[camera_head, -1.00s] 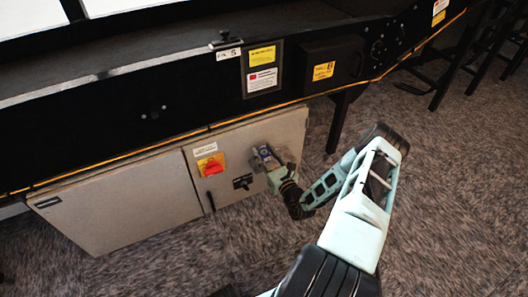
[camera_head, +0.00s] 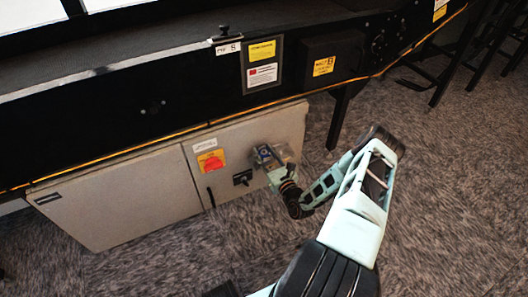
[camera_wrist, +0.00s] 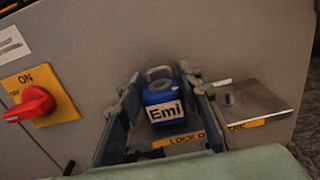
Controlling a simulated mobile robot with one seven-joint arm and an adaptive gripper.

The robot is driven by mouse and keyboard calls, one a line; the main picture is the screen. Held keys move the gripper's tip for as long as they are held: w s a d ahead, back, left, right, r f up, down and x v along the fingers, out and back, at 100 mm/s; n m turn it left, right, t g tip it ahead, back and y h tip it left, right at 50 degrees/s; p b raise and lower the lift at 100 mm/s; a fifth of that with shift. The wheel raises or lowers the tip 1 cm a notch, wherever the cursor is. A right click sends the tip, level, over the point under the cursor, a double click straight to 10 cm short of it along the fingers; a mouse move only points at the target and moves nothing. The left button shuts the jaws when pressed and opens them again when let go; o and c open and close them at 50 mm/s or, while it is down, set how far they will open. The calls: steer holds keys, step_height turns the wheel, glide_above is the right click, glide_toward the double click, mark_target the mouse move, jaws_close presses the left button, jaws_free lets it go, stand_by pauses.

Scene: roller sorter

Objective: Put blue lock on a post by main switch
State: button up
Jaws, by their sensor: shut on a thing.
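The blue lock (camera_wrist: 161,95) has a white label reading "Emi" and a silver shackle pointing up. My gripper (camera_wrist: 159,90) is shut on it, one finger on each side, and it also shows in the camera_head view (camera_head: 267,157) close to the grey cabinet. The main switch (camera_wrist: 32,104) is a red knob on a yellow plate marked "ON", left of my gripper. A metal bracket (camera_wrist: 262,100) with a yellow lock label is behind and right of the lock. A small dark detail shows on it, but I cannot tell whether it is a post. The lock's body hides part of the bracket.
The grey cabinet (camera_head: 120,203) sits under the black conveyor frame (camera_head: 120,115).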

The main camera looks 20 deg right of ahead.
steer(key=shift+f, duration=0.2)
stand_by(0.6)
steer(key=o, duration=1.3)
